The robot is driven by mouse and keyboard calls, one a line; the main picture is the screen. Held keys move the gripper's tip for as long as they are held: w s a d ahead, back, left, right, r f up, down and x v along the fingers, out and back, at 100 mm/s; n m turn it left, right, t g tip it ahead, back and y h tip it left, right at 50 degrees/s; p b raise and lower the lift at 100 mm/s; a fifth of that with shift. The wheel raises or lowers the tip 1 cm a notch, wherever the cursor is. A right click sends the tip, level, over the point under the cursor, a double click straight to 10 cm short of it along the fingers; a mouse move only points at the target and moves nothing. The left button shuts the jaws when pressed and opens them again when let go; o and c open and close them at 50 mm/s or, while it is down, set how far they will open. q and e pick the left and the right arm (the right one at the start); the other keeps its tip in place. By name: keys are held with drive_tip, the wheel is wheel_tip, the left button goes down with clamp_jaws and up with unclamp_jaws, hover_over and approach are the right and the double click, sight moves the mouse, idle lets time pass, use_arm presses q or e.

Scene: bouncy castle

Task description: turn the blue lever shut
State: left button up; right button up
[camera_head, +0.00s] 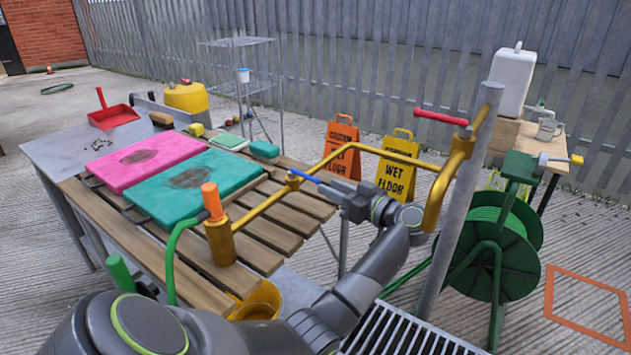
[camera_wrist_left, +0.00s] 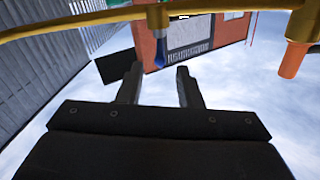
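The blue lever (camera_head: 304,177) sits on a small brass valve (camera_head: 292,180) in the middle of the yellow pipe (camera_head: 262,207). It points right, toward my left gripper (camera_head: 335,190). In the left wrist view, the blue lever (camera_wrist_left: 161,52) hangs from the pipe, its end between the fingertips of my left gripper (camera_wrist_left: 157,72). The fingers are apart, with a gap visible on both sides of the lever. I cannot tell whether either finger touches it. My right gripper is not in view.
A red lever (camera_head: 440,117) sits on the brass fitting by a grey post (camera_head: 463,200). An orange-tipped spout (camera_head: 212,202) with a green hose stands left. Behind are a slatted table (camera_head: 190,275) with pink and teal pads, and wet-floor signs (camera_head: 397,170). A green hose reel (camera_head: 495,240) stands right.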

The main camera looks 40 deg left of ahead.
sight(316, 181)
use_arm(q)
drive_tip(key=a, duration=0.6)
drive_tip(key=shift+c, duration=0.4)
clamp_jaws()
drive_tip(key=shift+d, duration=0.1)
